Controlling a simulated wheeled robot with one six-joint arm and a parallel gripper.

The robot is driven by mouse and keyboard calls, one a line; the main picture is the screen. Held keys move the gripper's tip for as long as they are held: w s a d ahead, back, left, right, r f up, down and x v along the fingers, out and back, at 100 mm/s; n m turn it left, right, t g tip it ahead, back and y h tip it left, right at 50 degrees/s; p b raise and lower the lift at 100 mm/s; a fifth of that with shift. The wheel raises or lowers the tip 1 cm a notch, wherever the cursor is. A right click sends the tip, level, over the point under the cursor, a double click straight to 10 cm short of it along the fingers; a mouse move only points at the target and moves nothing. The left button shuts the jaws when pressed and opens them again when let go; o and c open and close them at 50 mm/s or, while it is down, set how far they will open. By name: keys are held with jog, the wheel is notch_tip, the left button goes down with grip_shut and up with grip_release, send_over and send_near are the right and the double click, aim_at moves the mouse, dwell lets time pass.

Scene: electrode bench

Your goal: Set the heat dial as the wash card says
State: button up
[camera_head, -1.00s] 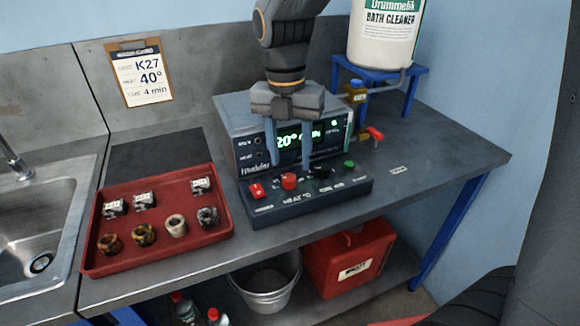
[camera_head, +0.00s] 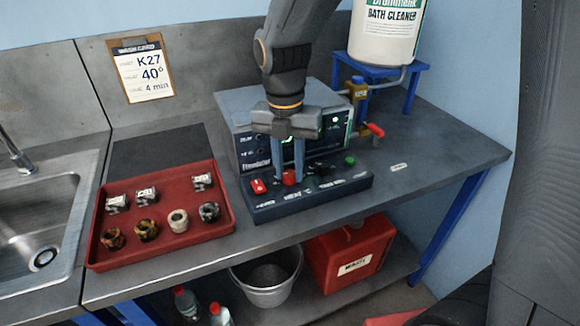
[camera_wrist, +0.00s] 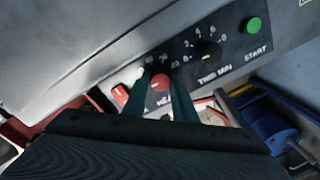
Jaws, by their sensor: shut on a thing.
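The red heat dial (camera_head: 289,177) is on the sloped front panel of the grey ultrasonic-type bath unit (camera_head: 243,107). My gripper (camera_head: 288,180) points down at the panel, its blue fingers on either side of the dial and shut on it. In the wrist view the dial (camera_wrist: 160,82) shows between the two fingertips (camera_wrist: 163,90), with a pale pointer mark; part of its scale is hidden by the fingers. The wash card (camera_head: 143,68) on the wall reads K27, 40° and 4 min. The unit's green display is mostly covered by my gripper.
A black time dial (camera_head: 322,170), a green start button (camera_head: 350,161) and a red switch (camera_head: 258,186) flank the heat dial. A cleaner tank (camera_head: 385,35) on a blue stand and a red-handled tap (camera_head: 375,130) are right.

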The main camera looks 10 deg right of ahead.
jog(key=shift+r, duration=0.1)
jog(key=m+p, duration=0.2)
jog(key=m, duration=0.1)
jog(key=m+p, duration=0.2)
jog(key=m, duration=0.2)
jog(key=shift+m+p, duration=0.4)
jog(key=m+p, duration=0.2)
jog(key=m, duration=0.2)
jog(key=shift+w, duration=0.1)
jog(key=shift+d+m+p, duration=0.1)
jog(key=shift+m+p, duration=0.4)
jog(key=shift+m, duration=1.3)
jog(key=shift+m+y, duration=0.3)
jog(key=o, duration=1.1)
jog(key=shift+c, duration=0.2)
